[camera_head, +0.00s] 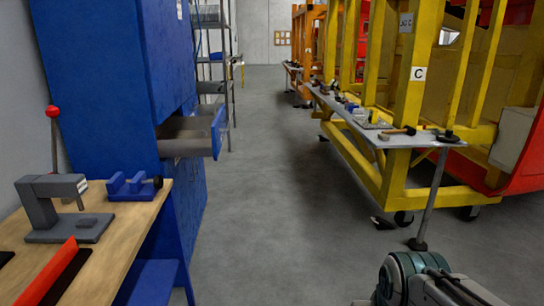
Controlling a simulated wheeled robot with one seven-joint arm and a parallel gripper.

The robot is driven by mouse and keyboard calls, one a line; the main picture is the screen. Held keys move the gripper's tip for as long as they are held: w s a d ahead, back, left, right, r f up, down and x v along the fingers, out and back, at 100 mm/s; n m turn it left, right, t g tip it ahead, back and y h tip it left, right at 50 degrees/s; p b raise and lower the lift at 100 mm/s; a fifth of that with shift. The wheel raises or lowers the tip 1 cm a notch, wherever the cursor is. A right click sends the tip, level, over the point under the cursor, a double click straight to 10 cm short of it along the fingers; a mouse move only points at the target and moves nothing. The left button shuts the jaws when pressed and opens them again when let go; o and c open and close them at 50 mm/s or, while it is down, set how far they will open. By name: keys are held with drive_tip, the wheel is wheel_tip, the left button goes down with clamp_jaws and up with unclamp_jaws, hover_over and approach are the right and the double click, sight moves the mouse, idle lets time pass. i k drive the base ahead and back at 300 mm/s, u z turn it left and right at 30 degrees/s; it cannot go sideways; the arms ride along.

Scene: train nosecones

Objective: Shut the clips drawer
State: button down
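A drawer (188,139) stands pulled out of the tall blue cabinet (108,90) at the left. It has a grey side and a blue front panel (219,132) that faces right, towards the aisle. Its inside is mostly out of sight, and no label can be read on it. Part of my own arm (425,280) shows at the bottom right, well apart from the drawer. My gripper's fingers are not in the picture.
A wooden bench (135,216) at the left front carries a grey press (62,208) and a blue vise (133,186). A yellow wheeled frame (400,165) with a grey side shelf (345,118) stands right. The grey floor (270,190) between is clear. A wire rack (212,60) stands beyond the cabinet.

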sight(177, 137)
drive_tip(key=u, duration=0.35)
drive_tip(key=i, duration=0.9)
drive_tip(key=u, duration=0.3)
drive_tip(key=i, duration=2.05)
drive_tip(key=u, duration=0.2)
